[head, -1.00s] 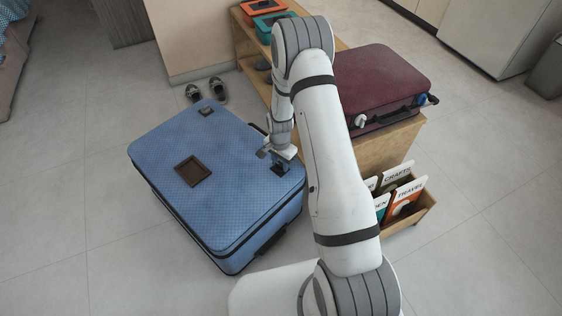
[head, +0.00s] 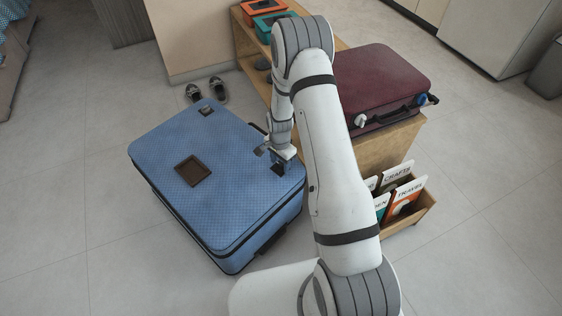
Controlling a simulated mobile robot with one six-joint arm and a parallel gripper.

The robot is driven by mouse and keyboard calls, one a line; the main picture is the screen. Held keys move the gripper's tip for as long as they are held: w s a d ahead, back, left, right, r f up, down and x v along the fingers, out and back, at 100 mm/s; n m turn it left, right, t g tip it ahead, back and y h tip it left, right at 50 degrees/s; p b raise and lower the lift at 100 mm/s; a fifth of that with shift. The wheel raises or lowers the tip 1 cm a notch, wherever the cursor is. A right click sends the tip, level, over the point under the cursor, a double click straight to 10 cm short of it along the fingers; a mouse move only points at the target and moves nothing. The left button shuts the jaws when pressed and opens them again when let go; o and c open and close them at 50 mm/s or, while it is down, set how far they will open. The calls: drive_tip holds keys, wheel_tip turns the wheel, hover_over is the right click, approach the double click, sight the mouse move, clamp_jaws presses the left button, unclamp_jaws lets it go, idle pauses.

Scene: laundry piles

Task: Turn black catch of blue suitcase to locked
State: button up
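The blue suitcase (head: 225,195) lies flat on the tiled floor at left centre. A brown square patch (head: 192,170) is on its top, and a smaller dark fitting (head: 206,111) sits near its far corner. My gripper (head: 276,163) is low over the suitcase's right corner. A dark piece (head: 279,169) shows there under the gripper, probably the black catch. The gripper covers part of it, and its setting is too small to read. I cannot tell whether the fingers touch it or are shut on it.
A maroon suitcase (head: 380,85) lies on a wooden bench (head: 375,150) at right. A wooden holder (head: 412,221) with labelled folders stands in front of it. Floor to the left and front is clear.

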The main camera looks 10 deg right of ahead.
sight(280, 164)
drive_tip(key=shift+o, duration=0.6)
drive_tip(key=shift+r, duration=0.1)
wheel_tip(280, 164, up, 8)
drive_tip(key=shift+f+p, duration=0.2)
drive_tip(key=shift+p, duration=1)
